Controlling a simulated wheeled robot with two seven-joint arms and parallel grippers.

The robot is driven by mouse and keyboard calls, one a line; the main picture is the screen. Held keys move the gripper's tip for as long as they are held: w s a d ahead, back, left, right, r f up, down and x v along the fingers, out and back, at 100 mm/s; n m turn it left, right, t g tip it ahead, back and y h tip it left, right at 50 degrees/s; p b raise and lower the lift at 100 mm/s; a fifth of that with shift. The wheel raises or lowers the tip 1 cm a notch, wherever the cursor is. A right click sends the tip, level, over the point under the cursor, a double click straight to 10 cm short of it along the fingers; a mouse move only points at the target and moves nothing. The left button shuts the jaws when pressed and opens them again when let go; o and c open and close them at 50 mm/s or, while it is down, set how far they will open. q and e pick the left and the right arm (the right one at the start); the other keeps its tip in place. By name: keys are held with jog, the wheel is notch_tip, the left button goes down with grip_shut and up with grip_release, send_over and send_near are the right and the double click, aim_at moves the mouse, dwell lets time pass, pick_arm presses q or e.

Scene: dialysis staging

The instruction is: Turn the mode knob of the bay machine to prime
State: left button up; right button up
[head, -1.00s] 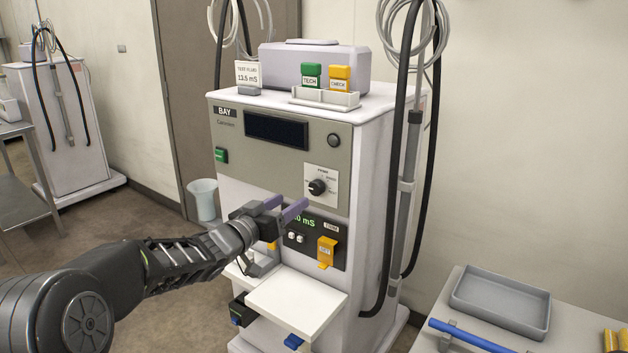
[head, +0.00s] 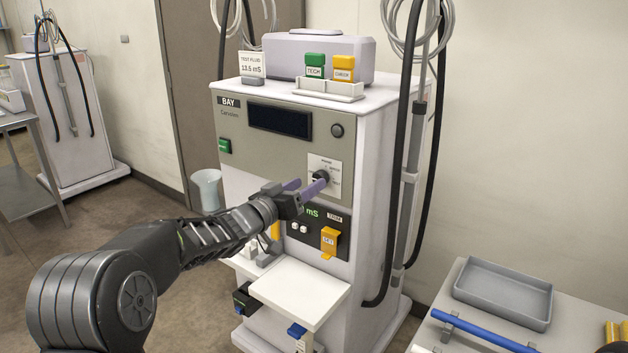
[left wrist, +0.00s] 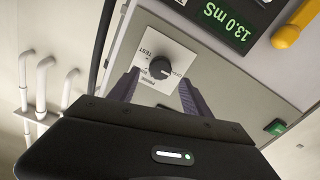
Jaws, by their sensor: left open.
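The bay machine (head: 290,148) is a tall white cabinet with a grey front panel. Its mode knob (head: 321,174) is a small black dial on a white label plate (head: 333,165), partly covered by a finger of my left gripper.
Below the knob are a green readout (left wrist: 227,25) and a yellow latch (head: 329,241). A white shelf (head: 300,290) juts out lower down. Dark hoses (head: 395,200) hang at the machine's right side. A side table with a grey tray (head: 503,292) and blue rod (head: 480,335) stands at right.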

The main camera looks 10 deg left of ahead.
aim_at(317, 178)
pick_arm(q)
jog(key=shift+x, duration=1.95)
grip_shut()
